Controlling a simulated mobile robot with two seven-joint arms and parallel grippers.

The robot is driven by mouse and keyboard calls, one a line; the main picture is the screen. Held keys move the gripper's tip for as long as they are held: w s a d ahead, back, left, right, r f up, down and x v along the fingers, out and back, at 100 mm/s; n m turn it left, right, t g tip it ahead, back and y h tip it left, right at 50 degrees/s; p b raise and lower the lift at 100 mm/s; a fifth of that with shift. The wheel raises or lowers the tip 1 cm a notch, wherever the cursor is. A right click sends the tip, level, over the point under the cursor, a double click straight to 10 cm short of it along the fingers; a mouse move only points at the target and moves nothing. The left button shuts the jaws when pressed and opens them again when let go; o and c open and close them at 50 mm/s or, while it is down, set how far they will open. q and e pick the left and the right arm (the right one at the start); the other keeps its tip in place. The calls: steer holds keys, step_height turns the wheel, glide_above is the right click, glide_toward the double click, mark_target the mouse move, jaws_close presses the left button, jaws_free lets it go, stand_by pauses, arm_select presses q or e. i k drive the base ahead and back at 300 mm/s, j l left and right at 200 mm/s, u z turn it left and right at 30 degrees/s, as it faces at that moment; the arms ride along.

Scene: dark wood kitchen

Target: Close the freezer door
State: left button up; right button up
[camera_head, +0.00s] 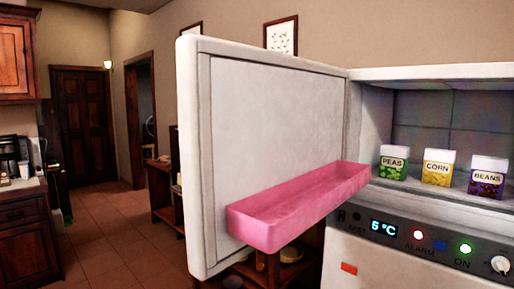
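The freezer door (275,135) is white and stands wide open, swung out to the left of the freezer compartment. A pink door shelf (268,233) is fixed low on its inner face and looks empty. The freezer compartment (424,108) is open at the right. Boxes labelled peas (393,170), corn (437,174) and beans (486,185) stand upright on its floor. Neither of my grippers shows in the head view, so their state cannot be seen.
Below the compartment is a control panel (420,243) with a 5 °C display, lights and a knob. Dark wooden shelving (165,193) stands behind the door. Tiled floor (115,235) lies clear to the left, with a counter (22,185) at the far left.

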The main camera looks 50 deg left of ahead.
mark_target(262, 132)
steer(key=k+j, duration=0.1)
steer(key=j, duration=0.25)
steer(key=k+j, duration=0.15)
steer(key=j, duration=0.2)
steer(key=k+j+z, duration=0.1)
steer(key=j, duration=0.8)
steer(key=k+j+z, duration=0.1)
steer(key=j, duration=0.45)
steer(key=i+j, duration=0.15)
steer(key=j, duration=0.15)
steer(key=i+j, duration=0.15)
steer(key=j, duration=0.2)
steer(key=i+j, duration=0.15)
steer(key=j, duration=0.15)
steer(key=z, duration=0.05)
